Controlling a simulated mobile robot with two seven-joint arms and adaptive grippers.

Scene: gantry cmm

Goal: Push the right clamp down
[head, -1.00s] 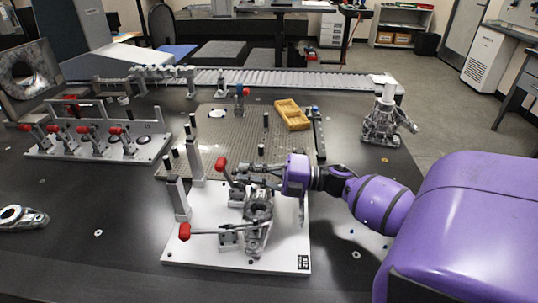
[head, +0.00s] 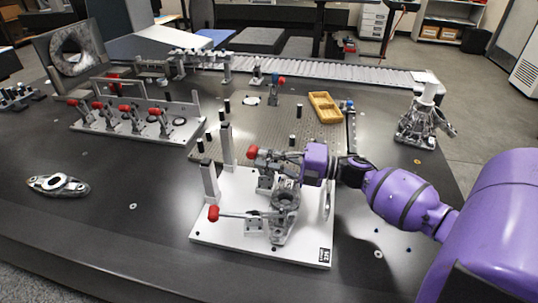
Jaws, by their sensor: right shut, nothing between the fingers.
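A white fixture plate (head: 230,243) carries a grey cast part (head: 285,195) and two toggle clamps with red handles. The front clamp's handle (head: 213,213) lies nearly flat, pointing left. The rear clamp's red handle (head: 252,152) points left and slightly up beside two grey posts. My right gripper (head: 284,157) reaches in from the right above the cast part, with its dark fingers shut and empty, close to the rear clamp's lever. Whether they touch is hard to tell. My left gripper is not in view.
A perforated plate (head: 270,125) with a yellow tray (head: 324,108) lies behind the fixture. A clamp rack (head: 150,145) stands at the left, with a loose metal part (head: 58,185) in front. A casting (head: 420,125) stands at the right rear.

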